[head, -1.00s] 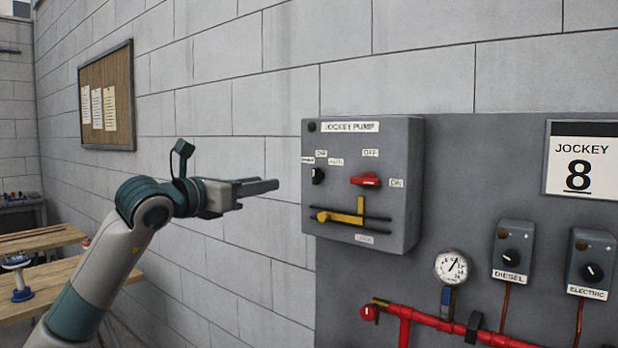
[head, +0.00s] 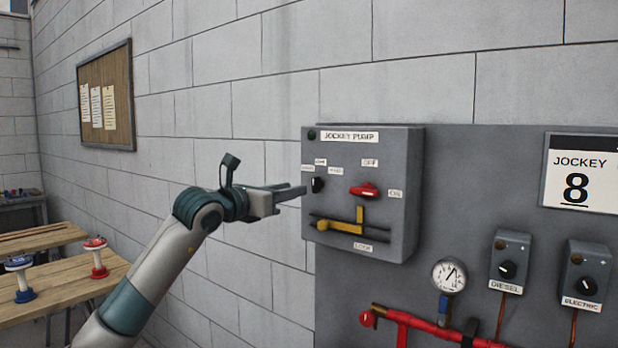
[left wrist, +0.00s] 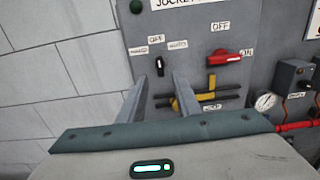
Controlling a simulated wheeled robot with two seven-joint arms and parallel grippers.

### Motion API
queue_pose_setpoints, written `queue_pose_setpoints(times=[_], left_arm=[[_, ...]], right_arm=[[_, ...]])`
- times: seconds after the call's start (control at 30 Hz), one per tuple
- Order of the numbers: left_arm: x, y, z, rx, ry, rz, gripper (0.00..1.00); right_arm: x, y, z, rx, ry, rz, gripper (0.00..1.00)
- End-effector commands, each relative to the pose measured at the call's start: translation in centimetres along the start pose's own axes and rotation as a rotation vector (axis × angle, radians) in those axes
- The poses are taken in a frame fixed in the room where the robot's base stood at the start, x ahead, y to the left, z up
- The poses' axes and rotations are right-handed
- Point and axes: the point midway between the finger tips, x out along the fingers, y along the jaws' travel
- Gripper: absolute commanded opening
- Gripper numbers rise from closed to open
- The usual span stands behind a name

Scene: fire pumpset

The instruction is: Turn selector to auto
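The black selector knob (head: 317,185) sits on the left of the grey jockey pump box (head: 385,225), below small white labels. It also shows in the left wrist view (left wrist: 160,67), under an OFF label with an AUTO label to its upper right. The knob looks roughly upright; its exact setting is too small to tell. My left gripper (head: 304,190) points at the box with its tips close to the knob. In the left wrist view its fingers (left wrist: 158,80) are apart, with the knob seen between and beyond them. Contact is not clear. My right gripper is out of view.
A red rotary handle (head: 364,190) and a yellow lever (head: 345,227) are on the same box. A gauge (head: 449,275), diesel (head: 510,268) and electric (head: 587,273) boxes and red pipe (head: 420,325) are lower right. A bench (head: 60,290) stands at left.

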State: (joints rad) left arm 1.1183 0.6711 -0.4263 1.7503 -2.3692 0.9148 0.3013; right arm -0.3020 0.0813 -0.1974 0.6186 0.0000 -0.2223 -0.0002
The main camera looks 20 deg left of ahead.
Motion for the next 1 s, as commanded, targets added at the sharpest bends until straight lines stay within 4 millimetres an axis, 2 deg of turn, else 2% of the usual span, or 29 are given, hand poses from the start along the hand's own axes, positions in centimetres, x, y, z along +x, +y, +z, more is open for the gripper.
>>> queue_pose_setpoints(times=[0.03, 0.2, 0.43, 0.6, 0.93, 1.0], left_arm=[[1.0, 0.0, 0.5, -0.003, 0.001, 0.000, 0.30], [4.0, 0.0, 0.5, -0.002, 0.001, 0.000, 0.30], [7.0, 0.0, 0.3, -0.002, 0.001, 0.000, 0.30], [7.9, 0.1, 0.1, -0.001, 0.000, 0.001, 0.30], [8.1, 0.0, 0.0, 0.000, -0.001, 0.001, 0.30], [8.1, 0.0, 0.0, 0.000, -0.001, 0.001, 0.14]], right_arm=[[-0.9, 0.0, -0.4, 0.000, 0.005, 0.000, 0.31], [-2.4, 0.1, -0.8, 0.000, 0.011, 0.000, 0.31], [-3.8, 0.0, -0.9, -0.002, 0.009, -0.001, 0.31], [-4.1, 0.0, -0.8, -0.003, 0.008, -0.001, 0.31], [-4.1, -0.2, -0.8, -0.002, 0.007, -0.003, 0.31], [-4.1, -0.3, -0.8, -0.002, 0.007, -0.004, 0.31]])
